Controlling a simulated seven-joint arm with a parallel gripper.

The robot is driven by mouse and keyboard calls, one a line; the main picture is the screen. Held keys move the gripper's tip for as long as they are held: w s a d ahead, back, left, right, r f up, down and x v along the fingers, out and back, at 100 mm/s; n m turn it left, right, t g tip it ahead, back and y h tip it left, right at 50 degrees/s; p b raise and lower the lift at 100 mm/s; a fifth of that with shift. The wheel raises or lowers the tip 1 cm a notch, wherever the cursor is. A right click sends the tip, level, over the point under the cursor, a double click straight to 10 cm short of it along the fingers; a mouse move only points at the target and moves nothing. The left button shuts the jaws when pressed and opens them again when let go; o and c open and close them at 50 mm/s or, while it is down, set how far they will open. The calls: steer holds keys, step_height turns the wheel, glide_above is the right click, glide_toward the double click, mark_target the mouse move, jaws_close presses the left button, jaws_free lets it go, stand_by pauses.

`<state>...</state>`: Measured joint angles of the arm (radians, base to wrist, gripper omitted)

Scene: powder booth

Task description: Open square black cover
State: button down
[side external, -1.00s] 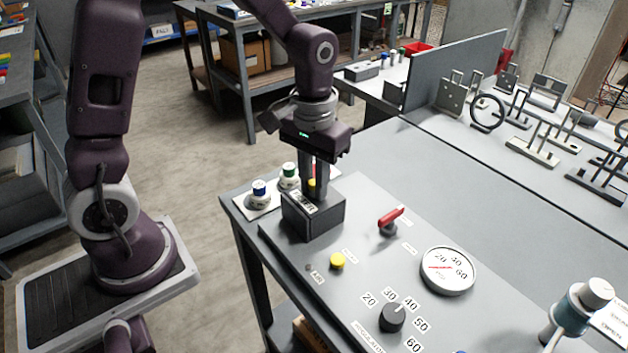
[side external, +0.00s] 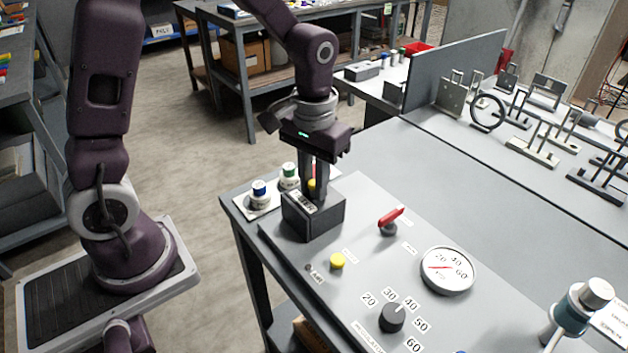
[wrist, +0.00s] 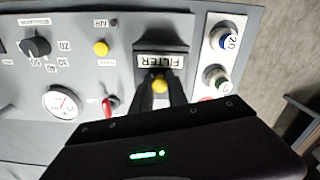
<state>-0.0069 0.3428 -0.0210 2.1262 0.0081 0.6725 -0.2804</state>
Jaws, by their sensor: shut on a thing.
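The square black cover (side external: 325,220) is a dark box with a FILTER label on the near left corner of the grey panel. It looks closed and sits flat on the panel. In the wrist view the cover (wrist: 160,40) and its label are just beyond my fingers. My gripper (side external: 314,190) points down over the cover top, with its fingers on both sides of a small yellow knob (wrist: 159,84). It is shut on this knob, which is partly hidden by the fingers in the side view. How the knob joins the cover is hidden.
A red lever (side external: 390,217), a yellow button (side external: 337,261), a round gauge (side external: 448,270) and a black dial (side external: 392,317) stand on the panel.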

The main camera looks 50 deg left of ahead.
stand_by(0.5)
steer(key=w, duration=0.8)
steer(key=shift+w, duration=0.2)
steer(key=c, duration=1.3)
jaws_free()
steer(key=shift+s, duration=0.1)
step_height(320, 180, up, 7)
